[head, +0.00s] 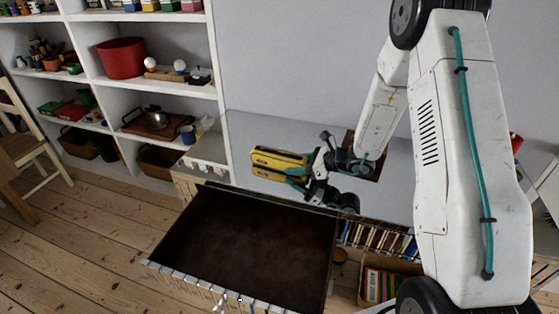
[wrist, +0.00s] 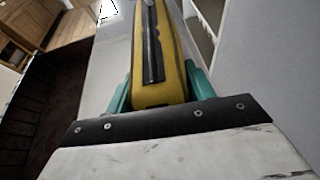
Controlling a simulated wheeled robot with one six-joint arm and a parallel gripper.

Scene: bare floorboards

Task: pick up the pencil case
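The yellow pencil case (head: 275,160) with a dark strip shows over the grey top of the cabinet, at the middle of the head view. My gripper (head: 302,172) reaches it from the right. In the wrist view the pencil case (wrist: 158,55) lies between the two teal fingers (wrist: 160,92), one close against each side, and points away from the wrist. The gripper appears shut on it. I cannot tell whether the case is clear of the surface.
An open, empty-looking dark drawer (head: 245,240) juts out in front of the cabinet top (head: 235,135). White shelves (head: 180,50) with a red pot (head: 122,58) stand at the left. Books (head: 380,238) sit below, right of the drawer. Floorboards (head: 90,225) at the left are free.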

